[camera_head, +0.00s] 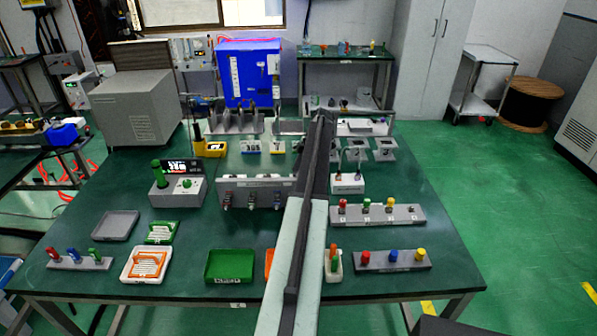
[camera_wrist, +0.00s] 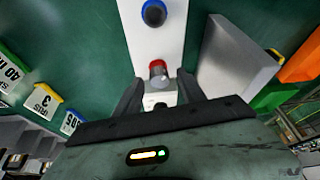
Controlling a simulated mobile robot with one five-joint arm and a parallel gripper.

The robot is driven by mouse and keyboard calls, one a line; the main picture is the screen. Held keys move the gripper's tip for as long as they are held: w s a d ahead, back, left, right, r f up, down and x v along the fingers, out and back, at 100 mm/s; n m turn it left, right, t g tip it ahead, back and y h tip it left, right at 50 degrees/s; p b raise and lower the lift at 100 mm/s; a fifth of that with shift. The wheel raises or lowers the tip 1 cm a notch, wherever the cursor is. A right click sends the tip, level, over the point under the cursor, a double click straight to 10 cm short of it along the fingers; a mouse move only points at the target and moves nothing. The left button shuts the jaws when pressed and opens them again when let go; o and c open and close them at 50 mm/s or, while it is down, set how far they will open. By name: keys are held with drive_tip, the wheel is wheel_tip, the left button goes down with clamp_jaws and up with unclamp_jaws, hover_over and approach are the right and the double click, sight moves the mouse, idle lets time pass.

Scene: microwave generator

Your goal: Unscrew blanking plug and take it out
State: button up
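In the wrist view my gripper (camera_wrist: 159,100) is open. Its two dark fingers stand apart on the left and right of a red-topped metallic plug (camera_wrist: 157,69). A gap shows on both sides, so they are not shut on it. The plug sits on a pale grey strip (camera_wrist: 142,42). A blue round knob (camera_wrist: 154,13) is farther along that strip. I cannot tell for sure which piece is the blanking plug. In the head view a grey panel (camera_head: 237,184) with several connectors stands mid-table; my arm hides the gripper there.
Right of the fingers in the wrist view is a grey block (camera_wrist: 235,60). Several yellow-and-white label cards (camera_wrist: 42,99) are on the left. In the head view, peg racks (camera_head: 404,258) stand at right, and a green tray (camera_head: 230,281) and grey tray (camera_head: 115,238) lie in front.

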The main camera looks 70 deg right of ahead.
drive_tip(key=p+v, duration=0.7)
drive_tip(key=shift+s+r, duration=0.15)
drive_tip(key=shift+r, duration=0.2)
drive_tip(key=shift+d, duration=0.1)
